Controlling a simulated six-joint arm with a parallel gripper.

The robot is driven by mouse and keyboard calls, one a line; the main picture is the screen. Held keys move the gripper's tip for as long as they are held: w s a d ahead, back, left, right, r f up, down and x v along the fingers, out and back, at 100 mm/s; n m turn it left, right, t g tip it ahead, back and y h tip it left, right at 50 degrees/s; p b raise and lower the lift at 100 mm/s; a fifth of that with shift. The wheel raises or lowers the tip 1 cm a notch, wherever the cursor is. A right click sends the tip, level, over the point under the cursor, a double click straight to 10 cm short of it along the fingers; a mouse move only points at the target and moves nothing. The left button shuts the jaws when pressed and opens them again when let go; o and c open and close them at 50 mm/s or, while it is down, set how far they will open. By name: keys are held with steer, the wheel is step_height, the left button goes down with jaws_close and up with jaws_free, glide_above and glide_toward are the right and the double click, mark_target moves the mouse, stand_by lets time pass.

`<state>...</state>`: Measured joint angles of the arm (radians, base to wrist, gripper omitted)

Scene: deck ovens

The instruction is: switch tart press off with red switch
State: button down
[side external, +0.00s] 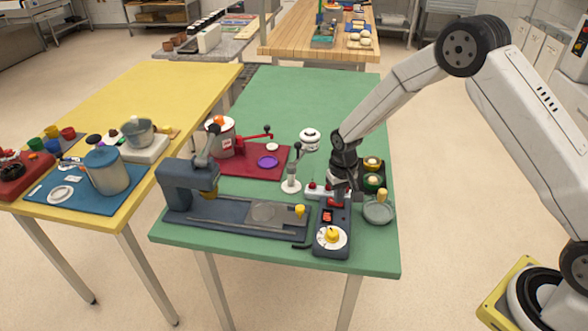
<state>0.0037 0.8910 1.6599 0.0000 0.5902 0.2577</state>
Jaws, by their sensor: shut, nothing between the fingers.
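The tart press (185,190) is a dark blue-grey machine at the front of the green table. Its control box (330,248) is at its right end. A red switch (327,216) sits on the box's upper face, above a white dial with a yellow knob (332,235). Another small red part (335,202) shows at the back of the box, close under my gripper. My gripper (342,194) is shut and empty, pointing down just behind the red switch. Whether it touches the box cannot be told, and the switch's position is too small to read.
A red mat (235,165) with a pot and a purple disc lies behind the press. A white stand (291,186), dark cups (373,182) and a grey dish (378,212) crowd around my gripper. The back of the green table (310,95) is clear.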

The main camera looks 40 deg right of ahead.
mark_target(342, 205)
steer(key=shift+r, duration=3.4)
steer(key=shift+s+r, duration=0.1)
steer(key=shift+r, duration=0.05)
steer(key=s+r+n+t, duration=0.1)
steer(key=s+r, duration=0.2)
steer(key=s, duration=0.6)
steer(key=s+r+n+t, duration=0.1)
steer(key=s+r, duration=0.3)
steer(key=s, duration=0.6)
steer(key=shift+s+n+t, duration=0.3)
steer(key=shift+n, duration=0.2)
steer(key=shift+a, duration=0.1)
